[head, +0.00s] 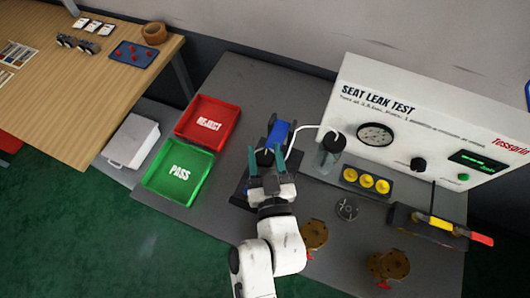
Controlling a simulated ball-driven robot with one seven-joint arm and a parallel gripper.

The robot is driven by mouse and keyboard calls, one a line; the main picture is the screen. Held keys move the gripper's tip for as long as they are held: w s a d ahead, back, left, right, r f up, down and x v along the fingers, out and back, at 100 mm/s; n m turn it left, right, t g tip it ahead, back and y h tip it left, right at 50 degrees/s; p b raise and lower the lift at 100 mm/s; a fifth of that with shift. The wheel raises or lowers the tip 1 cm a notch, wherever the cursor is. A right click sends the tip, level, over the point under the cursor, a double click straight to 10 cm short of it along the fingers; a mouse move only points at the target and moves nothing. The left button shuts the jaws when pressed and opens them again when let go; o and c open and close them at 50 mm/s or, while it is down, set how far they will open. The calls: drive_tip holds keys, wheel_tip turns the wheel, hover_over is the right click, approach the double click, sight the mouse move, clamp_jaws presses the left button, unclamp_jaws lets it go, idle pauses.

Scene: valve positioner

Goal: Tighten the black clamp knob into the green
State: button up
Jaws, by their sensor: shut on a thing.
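My gripper (266,161) has teal fingers and reaches over the dark fixture near the middle of the grey bench in the head view. It is shut on the black clamp knob (265,157), which shows only as a small dark shape between the fingers. A blue part (280,134) sits in the fixture just behind the fingers. The fixture's dark base (240,194) shows to the left of my wrist. No green mark can be made out at the knob; my gripper covers much of that area.
A red REJECT tray (233,128) and green PASS tray (150,183) lie left. A glass jar (328,154) with a white tube, the leak test panel (405,92) and yellow caps (366,181) stand right. Brass valve bodies (315,233) (392,265) stand near the front.

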drive_tip(key=o, duration=1)
drive_tip(key=shift+s, duration=0.1)
drive_tip(key=shift+s+d+b, duration=0.35)
drive_tip(key=shift+s+b, duration=0.2)
drive_tip(key=shift+s, duration=1.2)
drive_tip(key=shift+s+d+b, duration=0.35)
drive_tip(key=shift+s+b, duration=0.15)
drive_tip(key=shift+s, duration=1.2)
drive_tip(key=shift+s+d+b, duration=0.35)
drive_tip(key=shift+s+b, duration=0.2)
drive_tip(key=shift+s, duration=1.2)
